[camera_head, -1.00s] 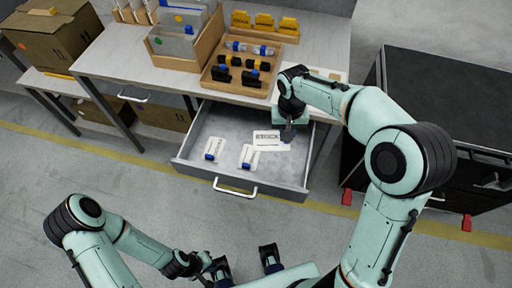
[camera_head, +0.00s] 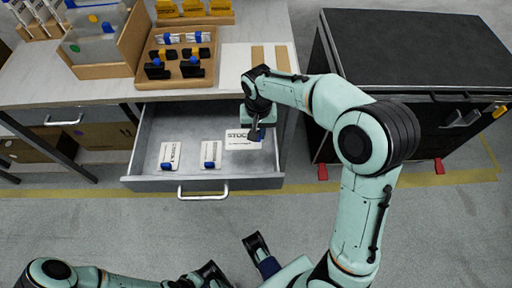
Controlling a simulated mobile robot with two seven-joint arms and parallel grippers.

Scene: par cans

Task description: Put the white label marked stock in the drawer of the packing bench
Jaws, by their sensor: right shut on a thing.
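The white label marked stock (camera_head: 240,140) is at the right side of the open drawer (camera_head: 150,183) of the packing bench (camera_head: 100,85). My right gripper (camera_head: 258,130) is shut on the label at its right edge, over the drawer. I cannot tell whether the label touches the drawer floor. Two other white labels with blue parts, one at the left (camera_head: 170,155) and one in the middle (camera_head: 211,154), lie in the drawer. My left gripper (camera_head: 232,262) is low in the view, away from the bench, with its two fingers apart and nothing visible between them.
A wooden tray (camera_head: 184,82) with black and yellow clips and a box of dividers (camera_head: 100,65) stand on the bench. A black cabinet (camera_head: 420,50) stands at the right. The drawer handle (camera_head: 203,195) sticks out in front. The floor before it is clear.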

